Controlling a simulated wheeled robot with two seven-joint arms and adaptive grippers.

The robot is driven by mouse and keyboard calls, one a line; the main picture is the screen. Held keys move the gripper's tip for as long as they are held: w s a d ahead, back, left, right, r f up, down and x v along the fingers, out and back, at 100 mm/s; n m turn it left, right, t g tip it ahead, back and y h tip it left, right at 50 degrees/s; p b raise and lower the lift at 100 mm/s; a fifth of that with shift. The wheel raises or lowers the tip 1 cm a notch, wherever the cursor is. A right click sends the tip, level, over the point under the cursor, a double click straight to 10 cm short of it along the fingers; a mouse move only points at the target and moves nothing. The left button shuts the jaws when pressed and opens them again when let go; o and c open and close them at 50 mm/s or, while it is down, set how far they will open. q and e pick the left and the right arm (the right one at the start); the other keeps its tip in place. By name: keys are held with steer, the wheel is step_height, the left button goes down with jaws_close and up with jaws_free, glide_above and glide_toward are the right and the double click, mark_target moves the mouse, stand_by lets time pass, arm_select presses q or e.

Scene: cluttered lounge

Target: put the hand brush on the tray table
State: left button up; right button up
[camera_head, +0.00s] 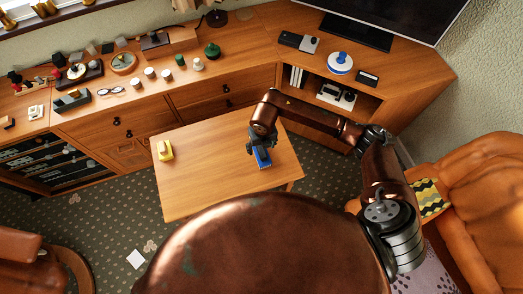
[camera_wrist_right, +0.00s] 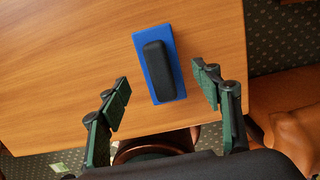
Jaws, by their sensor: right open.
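A blue flat slab with a black rounded block on top, apparently the hand brush (camera_wrist_right: 173,70), lies on the wooden table (camera_wrist_right: 60,70). In the head view its blue end (camera_head: 262,158) shows below my right gripper (camera_head: 261,147), on the right part of the low table (camera_head: 205,175). In the wrist view my right gripper (camera_wrist_right: 163,90) is open, with one finger on each side of the brush and visible gaps between. I cannot tell the fingertips' height above the tabletop. My left gripper is not in view.
A yellow item (camera_head: 164,150) lies on the table's left part. The wooden cabinet (camera_head: 175,98) behind holds cups, a green pot (camera_head: 212,50) and other clutter. An orange armchair (camera_head: 475,190) stands at the right. The table's middle is clear.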

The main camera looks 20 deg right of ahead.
mark_target(261, 152)
steer(key=shift+s+r+p, duration=0.15)
steer(key=shift+r+p, duration=0.05)
steer(key=shift+r, duration=1.2)
steer(key=shift+s+r+p, duration=0.15)
steer(key=shift+r, duration=1.2)
steer(key=shift+a, duration=0.1)
